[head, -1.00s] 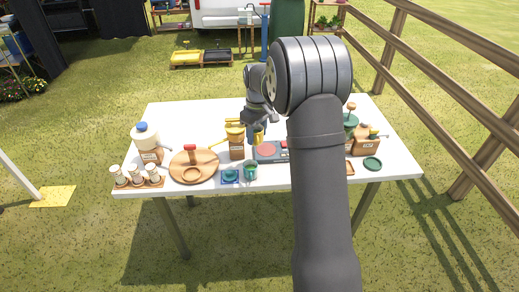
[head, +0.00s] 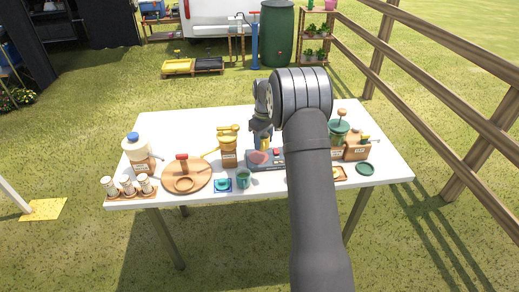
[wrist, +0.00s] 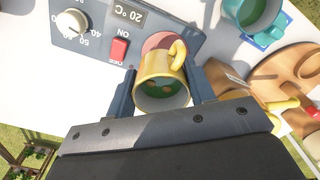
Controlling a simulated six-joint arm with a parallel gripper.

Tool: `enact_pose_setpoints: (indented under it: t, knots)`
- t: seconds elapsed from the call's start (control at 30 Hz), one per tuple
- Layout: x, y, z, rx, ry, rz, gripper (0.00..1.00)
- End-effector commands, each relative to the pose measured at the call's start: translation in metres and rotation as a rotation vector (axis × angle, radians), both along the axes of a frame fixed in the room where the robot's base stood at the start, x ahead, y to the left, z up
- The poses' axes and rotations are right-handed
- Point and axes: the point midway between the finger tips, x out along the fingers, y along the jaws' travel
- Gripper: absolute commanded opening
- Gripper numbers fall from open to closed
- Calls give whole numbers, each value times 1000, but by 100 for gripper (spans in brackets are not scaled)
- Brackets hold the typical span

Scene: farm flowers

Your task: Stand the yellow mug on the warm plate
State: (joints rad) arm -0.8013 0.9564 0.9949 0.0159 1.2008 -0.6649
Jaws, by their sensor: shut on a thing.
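My gripper (wrist: 161,88) is shut on the yellow mug (wrist: 160,64), with one finger on each side of it. The mug's open top faces the wrist camera, and something green with brownish spots shows inside. The warm plate (head: 280,164) is a grey unit with a reddish disc, a red switch and a dial; it also shows in the wrist view (wrist: 95,32), with a 20 °C display. The mug is over or beside the disc and hides part of it in the wrist view. I cannot tell whether they touch. In the head view my gripper (head: 263,142) is just behind the disc.
A yellow-topped wooden dispenser (head: 228,146) stands left of the plate.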

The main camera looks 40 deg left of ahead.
Motion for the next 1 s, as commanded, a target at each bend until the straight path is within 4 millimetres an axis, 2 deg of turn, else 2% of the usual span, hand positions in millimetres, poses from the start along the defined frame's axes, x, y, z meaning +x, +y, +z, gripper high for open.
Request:
enact_pose_setpoints:
  t: [0.1, 0.27, 0.5, 0.87, 0.9, 1.0]
  knots:
    - [-3, 12, -8, 1, -1, -1, 17]
    - [-4, 16, -15, 0, 0, -1, 17]
    - [-4, 15, -48, 0, -1, -2, 17]
    - [-4, 15, -52, 1, -2, -2, 17]
    - [-4, 15, -53, 1, -2, -2, 51]
    - [-4, 15, -52, 1, -2, -2, 71]
